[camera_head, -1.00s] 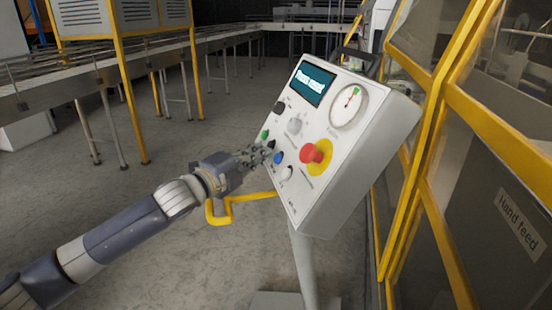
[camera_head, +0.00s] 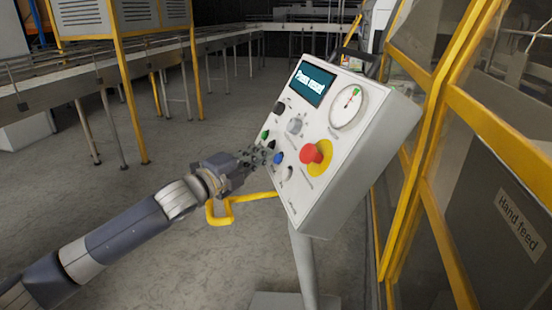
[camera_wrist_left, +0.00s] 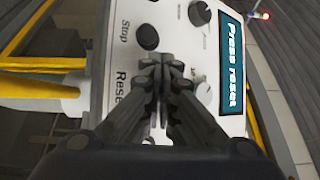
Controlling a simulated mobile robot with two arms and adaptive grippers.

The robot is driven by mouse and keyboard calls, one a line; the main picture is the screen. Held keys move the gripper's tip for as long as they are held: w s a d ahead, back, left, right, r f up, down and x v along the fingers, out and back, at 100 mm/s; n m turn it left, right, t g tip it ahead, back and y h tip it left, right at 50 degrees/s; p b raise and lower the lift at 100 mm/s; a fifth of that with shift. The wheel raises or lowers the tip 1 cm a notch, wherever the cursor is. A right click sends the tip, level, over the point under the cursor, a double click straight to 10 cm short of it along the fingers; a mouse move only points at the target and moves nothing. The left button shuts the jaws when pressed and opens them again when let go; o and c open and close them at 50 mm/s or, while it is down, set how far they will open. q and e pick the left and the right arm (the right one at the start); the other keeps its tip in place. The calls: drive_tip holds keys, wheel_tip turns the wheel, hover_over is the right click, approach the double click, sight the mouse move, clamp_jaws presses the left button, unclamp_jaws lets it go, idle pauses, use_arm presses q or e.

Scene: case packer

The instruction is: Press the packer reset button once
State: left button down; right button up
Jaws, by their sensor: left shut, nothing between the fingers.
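The control panel (camera_head: 330,185) is a tilted white box on a post. Its screen (camera_head: 312,82) reads "Press reset", also in the left wrist view (camera_wrist_left: 237,80). A blue button (camera_head: 278,158) sits on the lower left of the panel face. In the left wrist view, a "Reset" label (camera_wrist_left: 124,95) shows beside my fingers, and the button by it is hidden behind them. My left gripper (camera_head: 270,155) is shut and empty, its fingertips right at the blue button. I cannot tell whether they touch it. My right gripper is not in view.
A red emergency stop (camera_head: 312,153) on a yellow ring lies right of the blue button. Green and black buttons sit just above it. A yellow-framed machine (camera_head: 440,190) stands close on the right. Conveyors (camera_head: 60,85) run behind; open floor lies left.

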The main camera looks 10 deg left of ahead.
use_arm(q)
drive_tip(key=shift+w+d+f, duration=0.1)
drive_tip(key=shift+d+f, duration=0.05)
drive_tip(key=shift+d, duration=0.1)
drive_tip(key=shift+w+d+f, duration=0.15)
drive_tip(key=shift+d+f, duration=0.05)
drive_tip(key=shift+d, duration=0.1)
idle(0.7)
drive_tip(key=shift+a+r, duration=0.1)
idle(0.3)
drive_tip(key=shift+s+a+r+p, duration=0.35)
drive_tip(key=shift+a+p, duration=0.15)
drive_tip(key=shift+p, duration=0.2)
drive_tip(key=a+p, duration=0.1)
drive_tip(key=s+a+r+p, duration=0.2)
drive_tip(key=a, duration=0.1)
drive_tip(key=shift+r, duration=0.25)
